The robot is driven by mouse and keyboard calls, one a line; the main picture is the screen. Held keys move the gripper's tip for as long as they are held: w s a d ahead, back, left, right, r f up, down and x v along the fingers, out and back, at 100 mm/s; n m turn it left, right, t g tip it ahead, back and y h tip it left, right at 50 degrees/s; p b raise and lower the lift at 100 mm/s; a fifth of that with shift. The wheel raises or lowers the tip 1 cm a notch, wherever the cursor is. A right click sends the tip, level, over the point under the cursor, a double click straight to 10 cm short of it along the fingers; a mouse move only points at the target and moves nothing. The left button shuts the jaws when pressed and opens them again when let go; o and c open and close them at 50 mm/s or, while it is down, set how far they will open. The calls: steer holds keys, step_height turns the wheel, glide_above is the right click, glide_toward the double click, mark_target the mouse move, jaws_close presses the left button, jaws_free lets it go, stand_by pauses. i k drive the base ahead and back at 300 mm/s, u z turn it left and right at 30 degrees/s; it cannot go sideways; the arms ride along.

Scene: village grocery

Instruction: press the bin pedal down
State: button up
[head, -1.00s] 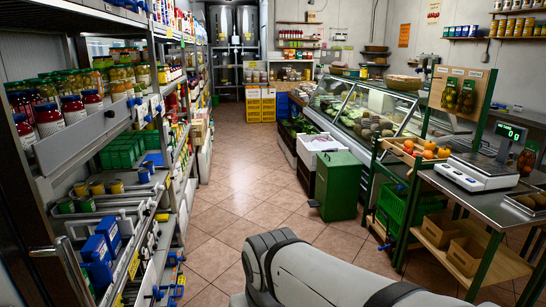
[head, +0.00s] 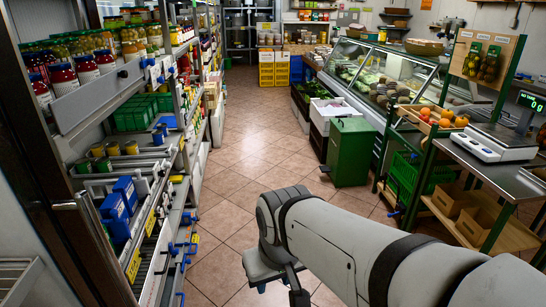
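The green bin (head: 351,152) stands upright on the tiled floor right of the aisle, beside the dark crates along the display counter. Its lid looks closed. A small dark pedal (head: 325,169) juts out low at its left front side; it is too small to tell whether it is pressed. My grey arm reaches in from the lower right, and its bent end hangs over the floor in front of the bin, apart from it. I cannot make out any gripper fingers; the links or the lower frame edge hide them.
Shelves (head: 150,155) with jars and blue boxes line the left side, with blue parts sticking out into the aisle. The tiled aisle (head: 255,135) between is clear.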

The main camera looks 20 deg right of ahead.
mark_target(323, 169)
steer(key=z, duration=0.3)
steer(key=i, duration=0.5)
steer(key=z, duration=1.05)
steer(key=i, duration=1.5)
steer(key=z, duration=0.5)
steer(key=i, duration=2)
steer(key=u, duration=0.85)
steer(key=i, duration=0.95)
steer(key=u, duration=0.45)
steer(key=k, duration=0.95)
steer(key=u, duration=0.15)
steer(key=i, duration=0.3)
steer(key=z, duration=0.05)
